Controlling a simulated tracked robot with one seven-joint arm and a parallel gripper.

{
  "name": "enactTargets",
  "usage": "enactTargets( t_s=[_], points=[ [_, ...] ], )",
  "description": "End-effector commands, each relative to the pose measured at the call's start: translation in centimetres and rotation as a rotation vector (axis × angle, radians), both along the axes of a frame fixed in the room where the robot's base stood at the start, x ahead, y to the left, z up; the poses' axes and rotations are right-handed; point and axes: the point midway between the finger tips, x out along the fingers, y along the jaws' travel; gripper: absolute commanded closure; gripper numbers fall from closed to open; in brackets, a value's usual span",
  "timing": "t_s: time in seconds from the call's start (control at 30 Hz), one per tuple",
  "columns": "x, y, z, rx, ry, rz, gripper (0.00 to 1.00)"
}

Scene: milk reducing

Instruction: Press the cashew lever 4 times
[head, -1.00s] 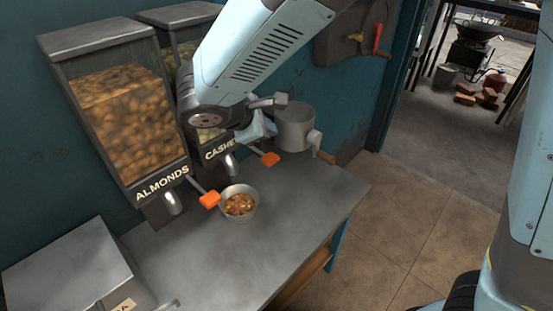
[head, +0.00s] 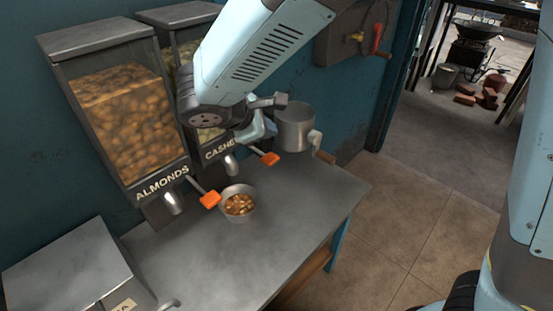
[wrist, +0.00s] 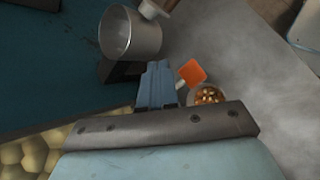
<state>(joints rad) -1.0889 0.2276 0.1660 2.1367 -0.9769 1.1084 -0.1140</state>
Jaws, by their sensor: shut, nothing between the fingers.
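The cashew lever (head: 270,158) has an orange paddle on a thin rod, below the cashew dispenser (head: 219,148), whose label is partly hidden by my arm. My gripper (head: 268,133) is shut and empty, just above and behind the orange paddle in the head view. In the wrist view the shut fingers (wrist: 157,82) lie just left of the orange paddle (wrist: 192,73). I cannot tell whether they touch the rod. A bowl (head: 251,212) with nuts stands on the table, left of and in front of the cashew lever in the head view.
The almond dispenser (head: 125,125) and its orange lever (head: 210,200) are to the left. A grey metal pot or grinder (head: 294,130) stands close to the right of my gripper. A grey box (head: 75,270) is at front left. The metal table (head: 285,220) is clear at front right.

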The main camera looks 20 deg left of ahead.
Motion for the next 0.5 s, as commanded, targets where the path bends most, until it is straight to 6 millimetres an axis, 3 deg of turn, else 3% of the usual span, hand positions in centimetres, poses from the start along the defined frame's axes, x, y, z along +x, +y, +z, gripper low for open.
enactTargets(
  t_s=[0.5],
  points=[
    [0.19, -0.33, 0.16, 0.005, 0.001, -0.01, 1.0]
  ],
)
